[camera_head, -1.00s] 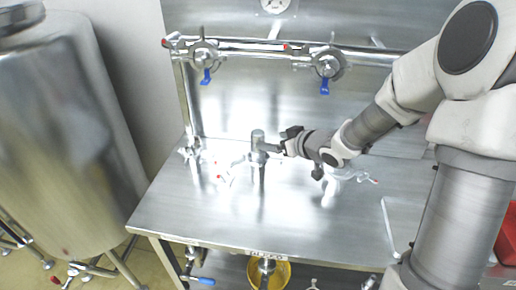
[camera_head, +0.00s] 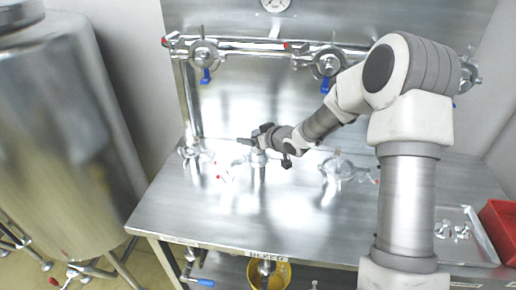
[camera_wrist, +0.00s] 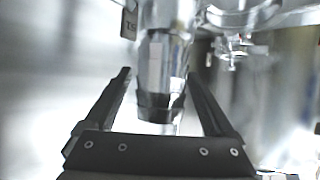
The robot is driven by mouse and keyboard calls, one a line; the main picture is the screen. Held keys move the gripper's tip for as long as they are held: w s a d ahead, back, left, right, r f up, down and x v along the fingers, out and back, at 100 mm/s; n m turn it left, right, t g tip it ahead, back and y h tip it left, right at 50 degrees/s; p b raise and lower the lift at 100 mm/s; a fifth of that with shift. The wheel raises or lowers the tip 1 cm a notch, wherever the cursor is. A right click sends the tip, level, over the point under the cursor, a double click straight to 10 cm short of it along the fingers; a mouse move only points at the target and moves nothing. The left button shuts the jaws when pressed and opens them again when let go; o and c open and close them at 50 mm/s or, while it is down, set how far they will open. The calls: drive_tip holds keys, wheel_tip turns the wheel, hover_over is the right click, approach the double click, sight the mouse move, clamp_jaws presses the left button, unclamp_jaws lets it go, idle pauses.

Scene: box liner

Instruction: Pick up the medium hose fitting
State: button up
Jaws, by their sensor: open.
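A shiny upright steel hose fitting (camera_head: 258,158) stands mid-table, and my gripper (camera_head: 246,141) is at its top in the head view. In the wrist view my gripper (camera_wrist: 158,74) is open, with its two black fingers on either side of a steel cylinder (camera_wrist: 165,55). The cylinder appears between or just beyond the fingertips; contact cannot be told. More steel fittings with clamps stand to the right (camera_head: 338,168) and left (camera_head: 190,152). No size labels can be read, so I cannot be sure which is the medium one.
The steel table (camera_head: 210,215) is bare in front. A pipe rail (camera_head: 262,47) with blue-handled valves runs behind it. A tray (camera_head: 460,235) with small metal parts and a red bin (camera_head: 500,230) are at the right. A large steel tank (camera_head: 60,140) stands left.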

clamp_jaws()
idle(0.4)
drive_tip(key=shift+r, duration=0.1)
